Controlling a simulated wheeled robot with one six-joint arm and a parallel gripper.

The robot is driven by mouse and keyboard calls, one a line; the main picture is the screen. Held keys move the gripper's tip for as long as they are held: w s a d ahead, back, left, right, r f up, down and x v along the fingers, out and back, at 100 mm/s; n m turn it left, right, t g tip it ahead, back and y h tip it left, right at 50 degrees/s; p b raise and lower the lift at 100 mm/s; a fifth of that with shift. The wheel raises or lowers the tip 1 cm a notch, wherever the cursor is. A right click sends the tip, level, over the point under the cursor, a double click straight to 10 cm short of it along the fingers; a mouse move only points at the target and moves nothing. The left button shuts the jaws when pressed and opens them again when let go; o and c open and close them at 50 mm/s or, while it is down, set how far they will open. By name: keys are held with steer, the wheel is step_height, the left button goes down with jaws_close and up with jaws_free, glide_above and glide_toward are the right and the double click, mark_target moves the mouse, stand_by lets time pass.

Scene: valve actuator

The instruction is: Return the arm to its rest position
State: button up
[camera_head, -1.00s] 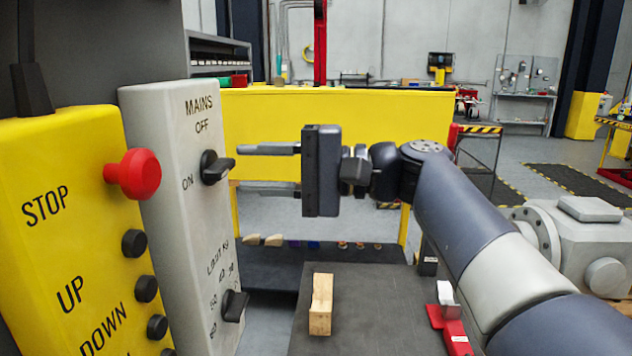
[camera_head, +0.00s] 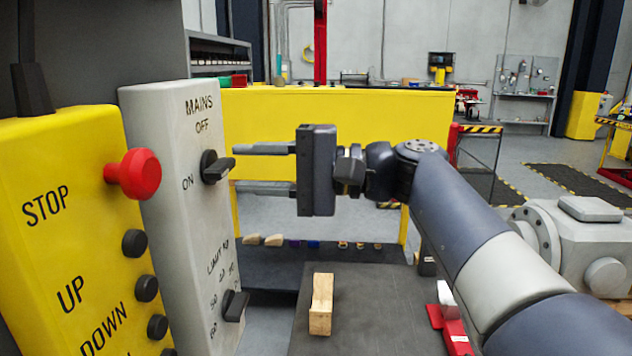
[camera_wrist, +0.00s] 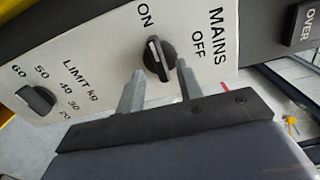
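My gripper (camera_head: 236,168) is in front of the grey control box (camera_head: 150,115), its two grey fingers apart, one above the other, pointing left. The black MAINS knob (camera_head: 215,167) is on the box, just left of the fingertips. In the wrist view my gripper (camera_wrist: 161,70) is open, with its fingertips on either side of the MAINS knob (camera_wrist: 160,60). The knob's white mark points toward ON. I cannot tell whether the fingertips touch it. My arm reaches in from the lower right.
A yellow panel (camera_head: 60,220) with a red STOP button (camera_head: 134,174) stands at the left. The black LIMIT knob (camera_head: 235,305) is lower on the grey box. A wooden block (camera_head: 321,305) lies on the dark table (camera_head: 375,310). A grey valve actuator (camera_head: 580,240) is at the right.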

steer(key=d, duration=0.9)
steer(key=a, duration=1.1)
steer(key=shift+a+r, duration=0.1)
steer(key=shift+a, duration=0.15)
steer(key=m+p, duration=0.2)
steer(key=shift+d+r+p, duration=0.2)
steer(key=shift+p, duration=0.15)
steer(key=m+p, duration=0.4)
steer(key=p, duration=0.1)
steer(key=shift+m, duration=0.3)
steer(key=shift+w+f+m+p, duration=0.1)
steer(key=shift+m+p, duration=0.9)
steer(key=shift+p, duration=0.05)
steer(key=shift+f+m+p, duration=0.15)
steer(key=shift+m+p, duration=0.25)
steer(key=shift+m, duration=0.1)
